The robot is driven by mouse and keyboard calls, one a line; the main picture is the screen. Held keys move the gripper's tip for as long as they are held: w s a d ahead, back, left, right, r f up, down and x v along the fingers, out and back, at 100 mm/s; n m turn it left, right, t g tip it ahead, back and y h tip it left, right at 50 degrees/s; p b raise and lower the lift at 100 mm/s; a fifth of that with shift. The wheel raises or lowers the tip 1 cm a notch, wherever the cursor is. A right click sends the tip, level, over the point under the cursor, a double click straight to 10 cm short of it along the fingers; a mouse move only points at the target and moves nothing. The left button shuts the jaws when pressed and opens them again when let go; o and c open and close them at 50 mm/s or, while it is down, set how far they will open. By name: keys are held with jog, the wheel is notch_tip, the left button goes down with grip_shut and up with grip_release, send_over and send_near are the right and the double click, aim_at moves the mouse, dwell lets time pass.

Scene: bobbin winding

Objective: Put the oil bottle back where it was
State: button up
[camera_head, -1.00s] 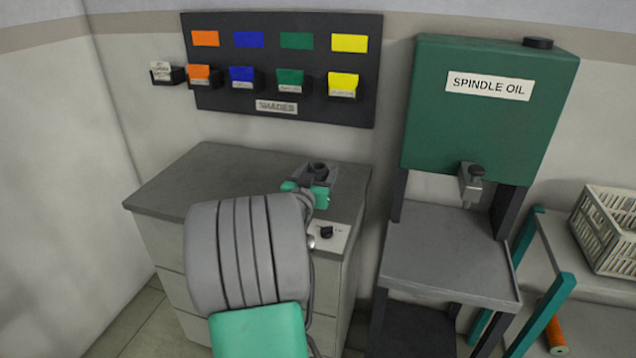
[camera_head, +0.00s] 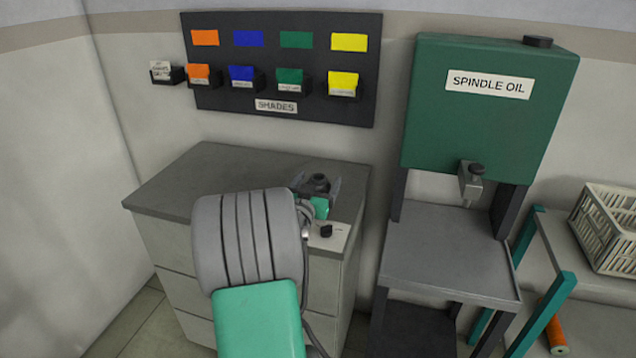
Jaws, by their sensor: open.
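My gripper (camera_head: 317,186) is over the right part of the grey cabinet top (camera_head: 225,170), seen from behind, with its fingers apart. A small dark round-topped thing (camera_head: 318,180) shows between or just beyond the fingers. It may be the top of the oil bottle, but my wrist hides its lower part, so I cannot tell what it is or whether it stands on the cabinet. No other oil bottle is visible. The green spindle oil tank (camera_head: 488,125) stands to the right, with a tap (camera_head: 471,182) above an empty grey shelf (camera_head: 450,258).
A small switch plate with a black knob (camera_head: 326,231) sits on the cabinet's front right corner, close to my wrist. A dark shades board (camera_head: 282,115) with coloured cards hangs behind. A cream crate (camera_head: 610,228) and an orange roll (camera_head: 555,335) are at the right. The cabinet's left top is clear.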

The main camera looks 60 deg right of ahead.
jog(key=shift+a+r, duration=0.1)
jog(key=shift+r, duration=0.1)
jog(key=s+a+b, duration=0.2)
jog(key=a+b, duration=0.1)
jog(key=a, duration=0.9)
jog(key=w+a+f+n+t+y, duration=0.1)
jog(key=w+a+f+n+y, duration=0.2)
jog(key=w+a+f+y, duration=0.45)
jog(key=w+a+f+n+t+y, duration=0.1)
jog(key=w+a+f+n+y, duration=0.3)
jog(key=a, duration=0.6)
jog(key=s+a+n+g+y, duration=0.1)
jog(key=a+n+y, duration=0.1)
jog(key=a, duration=0.7)
jog(key=s+a+f+n+y, duration=0.1)
jog(key=a+n, duration=0.3)
jog(key=a, duration=0.5)
jog(key=s+a+f+n+g+y, duration=0.1)
jog(key=s+a+n+y, duration=0.2)
jog(key=a, duration=0.6)
jog(key=shift+s+a+n+g, duration=0.2)
jog(key=shift+s+n+g, duration=0.05)
jog(key=shift+n+g, duration=0.05)
jog(key=shift+d+y, duration=0.1)
jog(key=shift+y, duration=0.15)
